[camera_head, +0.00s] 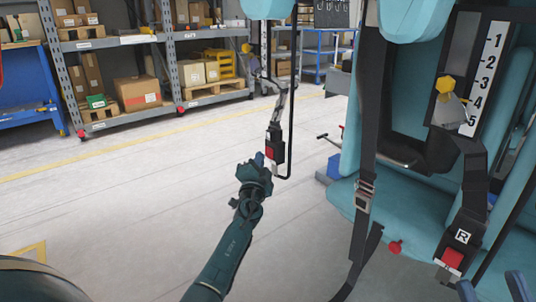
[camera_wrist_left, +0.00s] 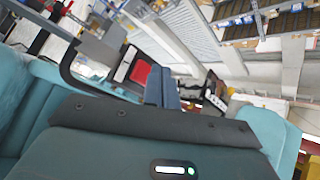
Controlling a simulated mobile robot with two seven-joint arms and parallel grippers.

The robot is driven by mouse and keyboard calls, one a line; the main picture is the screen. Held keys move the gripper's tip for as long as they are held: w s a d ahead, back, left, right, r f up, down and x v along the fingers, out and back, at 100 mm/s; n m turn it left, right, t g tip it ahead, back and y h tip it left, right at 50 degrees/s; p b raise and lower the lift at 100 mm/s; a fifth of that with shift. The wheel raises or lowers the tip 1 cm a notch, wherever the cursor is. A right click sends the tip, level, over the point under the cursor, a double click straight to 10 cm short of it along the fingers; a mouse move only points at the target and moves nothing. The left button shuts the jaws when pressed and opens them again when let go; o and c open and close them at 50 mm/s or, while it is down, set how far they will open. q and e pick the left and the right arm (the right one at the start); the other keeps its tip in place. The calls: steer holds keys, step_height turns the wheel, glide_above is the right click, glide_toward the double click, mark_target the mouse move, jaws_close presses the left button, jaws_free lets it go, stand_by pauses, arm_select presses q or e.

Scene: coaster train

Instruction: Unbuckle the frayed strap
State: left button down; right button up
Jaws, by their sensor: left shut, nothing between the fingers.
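A ragged, greyish strap (camera_head: 280,105) hangs in the middle of the head view, beside a thin dark bar. At its lower end is a black buckle (camera_head: 274,133) with a red button (camera_head: 270,152). My left gripper (camera_head: 259,159) is shut and empty, its fingertips close to this button; I cannot tell whether they touch it. In the left wrist view the blue fingers of my left gripper (camera_wrist_left: 162,88) are together, just right of the red button (camera_wrist_left: 141,72). My right gripper (camera_head: 491,288) shows only its two blue fingertips at the bottom right, apart and empty.
At right is a teal seat (camera_head: 345,195) with dark straps, a metal buckle (camera_head: 364,196), a second red-button buckle (camera_head: 452,258) below an R tag, and a numbered scale (camera_head: 484,75) with a yellow knob (camera_head: 445,84). Shelves (camera_head: 190,75) stand behind. The floor at left is clear.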

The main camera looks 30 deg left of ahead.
arm_select(q)
steer(key=shift+w+d+b, duration=0.2)
steer(key=shift+w+b, duration=0.2)
stand_by(0.6)
